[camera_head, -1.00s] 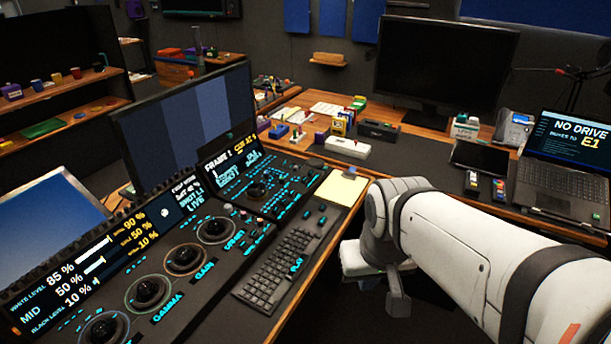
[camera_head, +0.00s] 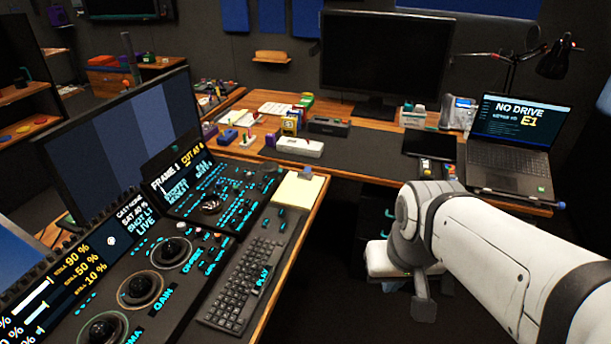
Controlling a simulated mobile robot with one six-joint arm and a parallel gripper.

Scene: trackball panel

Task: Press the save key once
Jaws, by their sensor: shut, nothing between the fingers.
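The trackball panel (camera_head: 185,285) lies at the lower left, with several trackballs in rings, such as one (camera_head: 140,288) above the GAIN label. Small lit cyan key labels cover its upper part (camera_head: 225,200). A black keyboard (camera_head: 238,290) with a cyan PLAY label lies at its right side. I cannot read a save label on any key; the lettering is too small. My white arm (camera_head: 500,250) reaches in from the right, its bent joint to the right of the panel and apart from it. My gripper's fingers do not show.
Monitors (camera_head: 118,140) stand behind the panel. A notepad (camera_head: 298,190) lies at its right edge. The back desk holds a white box (camera_head: 300,147), a large dark monitor (camera_head: 385,60) and a laptop (camera_head: 510,150). Dark open floor (camera_head: 330,290) lies between panel desk and arm.

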